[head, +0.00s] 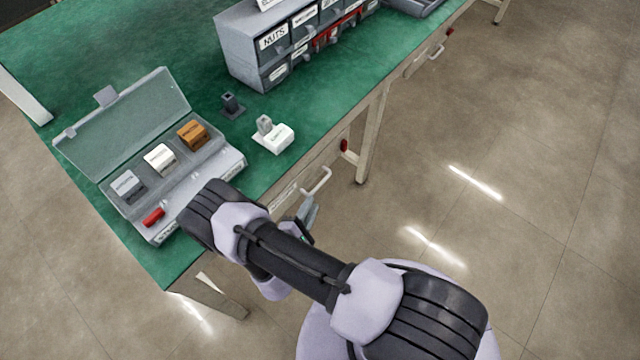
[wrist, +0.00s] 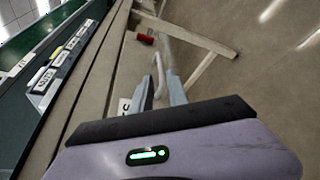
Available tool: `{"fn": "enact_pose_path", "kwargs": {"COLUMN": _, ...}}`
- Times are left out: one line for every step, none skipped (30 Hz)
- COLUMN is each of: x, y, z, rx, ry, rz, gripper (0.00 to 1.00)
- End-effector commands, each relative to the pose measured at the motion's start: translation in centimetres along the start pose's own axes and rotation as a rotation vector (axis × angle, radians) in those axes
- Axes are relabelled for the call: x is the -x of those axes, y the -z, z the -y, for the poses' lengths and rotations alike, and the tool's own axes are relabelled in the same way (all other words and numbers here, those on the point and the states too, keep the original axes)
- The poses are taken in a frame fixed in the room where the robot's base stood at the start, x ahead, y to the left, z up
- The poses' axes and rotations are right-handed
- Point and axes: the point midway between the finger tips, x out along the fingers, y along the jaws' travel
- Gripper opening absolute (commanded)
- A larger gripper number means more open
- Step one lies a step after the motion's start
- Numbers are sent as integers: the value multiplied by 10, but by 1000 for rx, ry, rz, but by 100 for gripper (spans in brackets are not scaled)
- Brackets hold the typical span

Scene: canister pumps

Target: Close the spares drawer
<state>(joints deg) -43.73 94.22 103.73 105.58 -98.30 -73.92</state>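A drawer front with a pale handle (head: 318,182) sits under the front edge of the green workbench. A label on this front is partly hidden by my arm. I cannot read its name or tell how far the drawer stands out. My gripper (head: 308,215) is in front of the handle, partly hidden behind my arm in the head view. In the wrist view my gripper (wrist: 158,92) has its two fingers apart. The handle (wrist: 158,78) shows between them, and I cannot tell whether they touch it.
The workbench (head: 90,40) carries an open lidded case (head: 120,125) with several blocks, a grey bin cabinet (head: 240,55), a white block-like part (head: 278,138) and a dark part (head: 232,105). A bench leg (head: 372,135) stands right of the drawer. Floor (head: 520,130) to the right is clear.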

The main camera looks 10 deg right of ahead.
Motion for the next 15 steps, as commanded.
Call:
{"fn": "enact_pose_path", "kwargs": {"x": -15, "y": 1, "z": 4, "rx": -2, "ry": 3, "rz": 5, "gripper": 20}}
{"fn": "enact_pose_path", "kwargs": {"x": -22, "y": 1, "z": 4, "rx": -2, "ry": 3, "rz": 5, "gripper": 20}}
{"fn": "enact_pose_path", "kwargs": {"x": -32, "y": 1, "z": 4, "rx": -3, "ry": 3, "rz": 5, "gripper": 20}}
{"fn": "enact_pose_path", "kwargs": {"x": -39, "y": 1, "z": 4, "rx": -4, "ry": 3, "rz": 4, "gripper": 20}}
{"fn": "enact_pose_path", "kwargs": {"x": -45, "y": 1, "z": 4, "rx": -4, "ry": 3, "rz": 4, "gripper": 20}}
{"fn": "enact_pose_path", "kwargs": {"x": -54, "y": 1, "z": 3, "rx": -3, "ry": 3, "rz": 4, "gripper": 20}}
{"fn": "enact_pose_path", "kwargs": {"x": -60, "y": 1, "z": 3, "rx": -3, "ry": 2, "rz": 3, "gripper": 20}}
{"fn": "enact_pose_path", "kwargs": {"x": -66, "y": 1, "z": 3, "rx": -3, "ry": 2, "rz": 4, "gripper": 20}}
{"fn": "enact_pose_path", "kwargs": {"x": -74, "y": 1, "z": 3, "rx": -4, "ry": 2, "rz": 3, "gripper": 20}}
{"fn": "enact_pose_path", "kwargs": {"x": -79, "y": 1, "z": 3, "rx": -3, "ry": 2, "rz": 3, "gripper": 20}}
{"fn": "enact_pose_path", "kwargs": {"x": -84, "y": 1, "z": 3, "rx": -2, "ry": 2, "rz": 3, "gripper": 20}}
{"fn": "enact_pose_path", "kwargs": {"x": -90, "y": 1, "z": 3, "rx": -3, "ry": 2, "rz": 3, "gripper": 20}}
{"fn": "enact_pose_path", "kwargs": {"x": -94, "y": 1, "z": 2, "rx": -3, "ry": 2, "rz": 1, "gripper": 20}}
{"fn": "enact_pose_path", "kwargs": {"x": -98, "y": 1, "z": 2, "rx": -3, "ry": 2, "rz": 2, "gripper": 20}}
{"fn": "enact_pose_path", "kwargs": {"x": -102, "y": 1, "z": 2, "rx": -2, "ry": 2, "rz": 1, "gripper": 20}}
